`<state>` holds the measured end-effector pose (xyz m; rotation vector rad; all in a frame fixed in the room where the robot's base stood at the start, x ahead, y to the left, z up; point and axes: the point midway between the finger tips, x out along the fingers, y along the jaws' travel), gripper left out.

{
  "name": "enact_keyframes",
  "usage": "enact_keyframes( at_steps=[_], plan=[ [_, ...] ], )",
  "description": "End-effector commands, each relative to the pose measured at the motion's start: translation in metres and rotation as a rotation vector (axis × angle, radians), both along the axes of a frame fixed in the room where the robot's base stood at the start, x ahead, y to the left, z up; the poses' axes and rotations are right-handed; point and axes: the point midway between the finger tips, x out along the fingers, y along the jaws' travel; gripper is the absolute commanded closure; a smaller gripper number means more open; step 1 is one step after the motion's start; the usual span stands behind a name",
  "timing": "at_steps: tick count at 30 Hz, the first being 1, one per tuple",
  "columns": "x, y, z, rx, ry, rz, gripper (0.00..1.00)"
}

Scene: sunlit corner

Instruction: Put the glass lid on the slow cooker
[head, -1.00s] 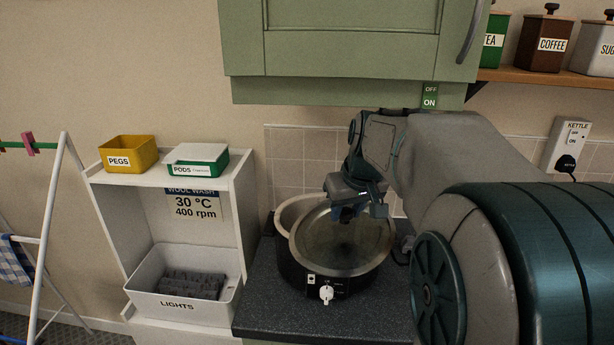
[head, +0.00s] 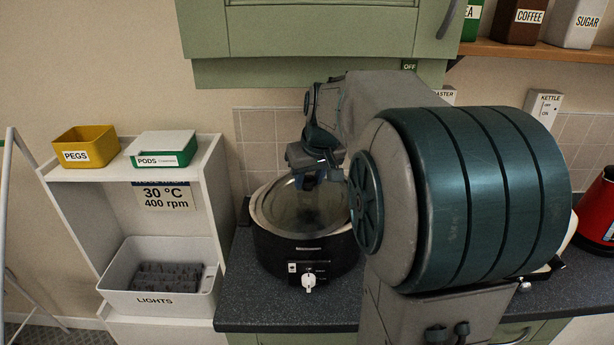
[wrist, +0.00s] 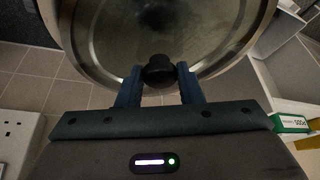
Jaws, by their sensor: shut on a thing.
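The glass lid (head: 285,212), a clear disc with a metal rim, is over the opening of the black slow cooker (head: 272,250) in the head view. The cooker stands on the dark worktop with a white dial in front. My gripper (head: 318,180) is shut on the lid's dark knob. In the wrist view, the fingers of my gripper (wrist: 160,84) hold the knob (wrist: 158,70) from both sides, and the lid's glass (wrist: 165,25) fills the top. The lid looks nearly lined up with the cooker. I cannot tell whether its rim touches the cooker all round.
A white shelf unit (head: 210,190) stands left of the worktop (head: 260,318), with a yellow pegs box (head: 85,148), a pods box (head: 160,150) and a lights bin (head: 150,302). A green cupboard (head: 310,30) hangs above. A red kettle (head: 597,210) is at far right.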

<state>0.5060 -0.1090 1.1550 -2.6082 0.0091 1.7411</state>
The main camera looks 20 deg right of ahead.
Motion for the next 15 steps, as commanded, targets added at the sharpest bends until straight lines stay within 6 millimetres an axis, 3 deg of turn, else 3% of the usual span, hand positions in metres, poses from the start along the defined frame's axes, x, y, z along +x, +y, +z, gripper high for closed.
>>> enact_keyframes(
  at_steps=[2,3,5,15],
  plan=[
    [0.0002,0.0002,-0.0034,0.0,-0.002,0.0,1.0],
    [0.0,0.0005,-0.0043,0.001,0.0,0.001,0.64],
    [0.0001,0.001,-0.0032,0.0,0.0,0.002,0.48],
    [0.0003,0.0024,-0.0011,0.0,0.0,0.004,0.45]
  ],
)
